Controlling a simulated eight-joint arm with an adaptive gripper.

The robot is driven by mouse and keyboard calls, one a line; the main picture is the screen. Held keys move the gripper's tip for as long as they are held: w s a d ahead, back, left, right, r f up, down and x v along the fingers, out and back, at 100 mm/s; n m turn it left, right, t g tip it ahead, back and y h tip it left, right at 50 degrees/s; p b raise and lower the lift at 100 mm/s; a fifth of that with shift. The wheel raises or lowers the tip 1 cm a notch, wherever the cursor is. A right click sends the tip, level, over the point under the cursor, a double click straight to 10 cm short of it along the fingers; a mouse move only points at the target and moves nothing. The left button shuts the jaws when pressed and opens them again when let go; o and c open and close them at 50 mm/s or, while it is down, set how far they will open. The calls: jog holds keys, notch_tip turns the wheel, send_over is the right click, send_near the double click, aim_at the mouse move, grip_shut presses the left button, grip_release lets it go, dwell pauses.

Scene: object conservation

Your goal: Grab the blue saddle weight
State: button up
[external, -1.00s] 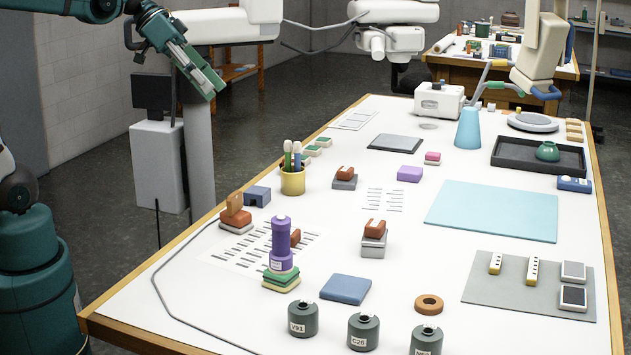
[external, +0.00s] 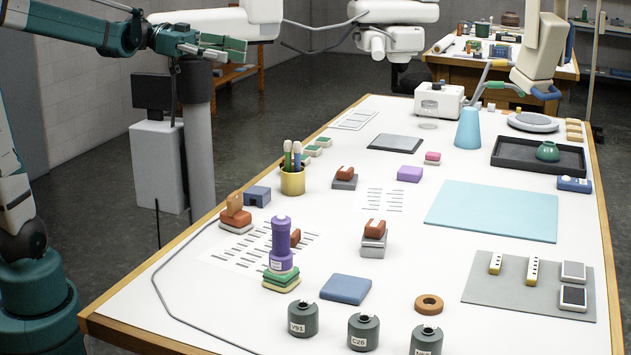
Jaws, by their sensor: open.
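The blue saddle weight (external: 257,196) appears to be the small dark blue block with a notch in its side. It sits at the left edge of the white table, behind an orange-brown saddle-shaped piece (external: 236,217) and left of the yellow pen cup. My gripper (external: 236,50) is at the upper left, high above and behind the table's left edge. It is open and points right, with nothing visible between its fingers. It is well apart from the blue weight.
The yellow pen cup (external: 292,181) stands close to the right of the weight. A purple bobbin-like piece (external: 281,243) stands on stacked green pads nearer the front. A grey cable runs along the table's left side. A flat blue pad (external: 346,289) lies at the front.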

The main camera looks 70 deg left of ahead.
send_near(248, 189)
jog(key=x, duration=0.4)
jog(key=shift+w+f, duration=0.35)
jog(key=shift+w, duration=0.2)
jog(key=shift+x, duration=1.25)
jog(key=shift+r+b+x, duration=0.1)
jog(key=shift+b+x, duration=0.3)
jog(key=shift+x, duration=0.9)
jog(key=shift+r+b+x, duration=0.15)
jog(key=shift+b+x, duration=0.25)
jog(key=shift+x, duration=0.9)
jog(key=shift+s+d, duration=0.1)
jog(key=shift+d, duration=0.05)
jog(key=c, duration=1.2)
